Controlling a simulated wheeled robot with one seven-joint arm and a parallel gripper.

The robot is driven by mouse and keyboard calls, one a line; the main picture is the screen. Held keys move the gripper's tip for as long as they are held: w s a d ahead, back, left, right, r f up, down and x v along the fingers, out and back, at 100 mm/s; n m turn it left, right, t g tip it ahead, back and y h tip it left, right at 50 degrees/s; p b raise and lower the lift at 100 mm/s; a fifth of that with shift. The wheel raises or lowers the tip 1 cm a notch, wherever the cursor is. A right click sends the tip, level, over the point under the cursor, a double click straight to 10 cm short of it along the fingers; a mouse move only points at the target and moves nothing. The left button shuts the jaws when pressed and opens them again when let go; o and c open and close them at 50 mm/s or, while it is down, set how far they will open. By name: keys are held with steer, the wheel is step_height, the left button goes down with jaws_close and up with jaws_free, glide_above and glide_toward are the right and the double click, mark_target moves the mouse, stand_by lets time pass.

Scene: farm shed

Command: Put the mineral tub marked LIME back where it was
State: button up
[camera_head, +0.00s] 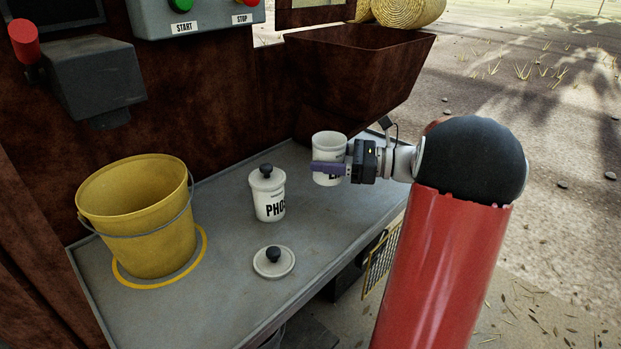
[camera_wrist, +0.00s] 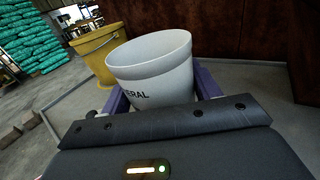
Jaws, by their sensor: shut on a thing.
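A white lidless tub (camera_head: 329,143), its label mostly hidden with what looks like an L showing, is between the purple fingers of my gripper (camera_head: 328,170). The gripper is shut on it, at the right part of the grey bench. The tub fills the middle of the wrist view (camera_wrist: 152,68), where "ERAL" shows on its side. I cannot tell whether its base touches the bench. A second white tub marked PHOS (camera_head: 268,195), with its black-knobbed lid on, stands to its left. A loose white lid (camera_head: 273,262) with a black knob lies on the bench nearer the front.
A yellow bucket (camera_head: 140,220) stands inside a yellow ring at the bench's left; it also shows in the wrist view (camera_wrist: 99,50). A rusty hopper (camera_head: 360,75) overhangs the back right. A control box (camera_head: 195,18) has START and STOP buttons. Bare bench (camera_head: 205,300) lies at the front.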

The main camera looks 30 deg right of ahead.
steer(key=w+f, duration=0.1)
steer(key=f, duration=0.1)
steer(key=w+a+f+b, duration=0.1)
steer(key=f, duration=0.1)
steer(key=w+f+b, duration=0.1)
steer(key=w+f, duration=0.1)
steer(key=shift+a+f, duration=0.2)
steer(key=shift+f, duration=0.2)
steer(key=shift+w+a+f, duration=0.1)
steer(key=shift+w, duration=0.1)
steer(key=shift+f, duration=0.15)
steer(key=o, duration=1.3)
steer(key=shift+c, duration=0.2)
steer(key=p+v, duration=0.1)
steer(key=v, duration=0.6)
steer(key=shift+s+d, duration=0.2)
